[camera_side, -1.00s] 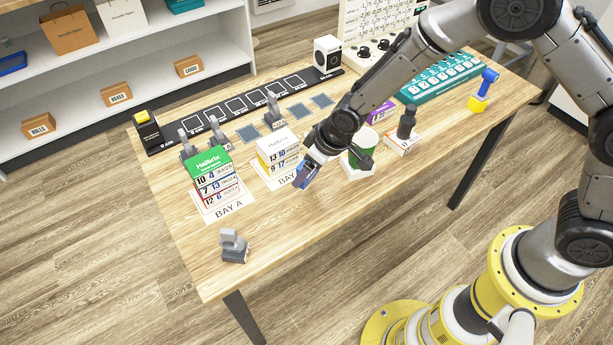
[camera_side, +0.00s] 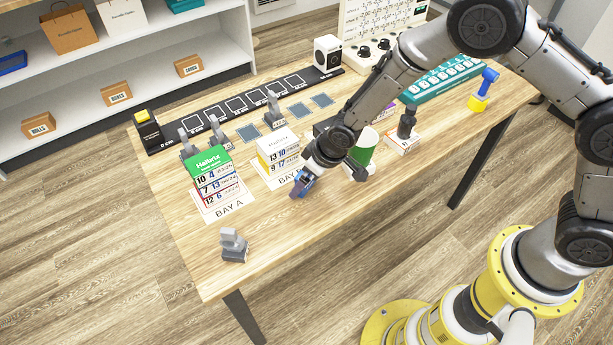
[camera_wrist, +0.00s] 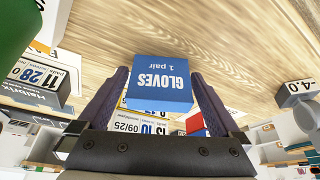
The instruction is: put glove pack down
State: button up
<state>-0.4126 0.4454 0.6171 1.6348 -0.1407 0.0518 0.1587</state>
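The glove pack (camera_side: 299,189) is a small blue box, lettered "GLOVES 1 pair" in the wrist view (camera_wrist: 160,80). My gripper (camera_side: 304,180) is shut on it, with one dark finger on each side of the pack in the wrist view (camera_wrist: 160,92). In the side view the pack is over the table's front half, just right of the Bay B stack. I cannot tell whether it touches the table.
Just left stands a white and yellow box stack (camera_side: 278,150); farther left is a green-topped stack (camera_side: 212,172) on Bay A. A grey block (camera_side: 234,246) sits near the left front. Table between is bare.

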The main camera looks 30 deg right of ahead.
jog(key=shift+r, duration=0.1)
jog(key=v, duration=1.2)
jog(key=s+d+r+m, duration=0.2)
jog(key=s+d+r, duration=0.5)
jog(key=d+r, duration=0.45)
jog(key=s+d+r+m+h, duration=0.1)
jog(key=s+d+r, duration=0.2)
jog(key=s, duration=0.5)
jog(key=s+d+r+m+t, duration=0.1)
jog(key=s+d+r, duration=0.2)
jog(key=s, duration=0.6)
jog(key=shift+s+r+h, duration=0.2)
jog(key=shift+r+h, duration=0.05)
jog(key=shift+h, duration=0.15)
jog(key=shift+d, duration=0.1)
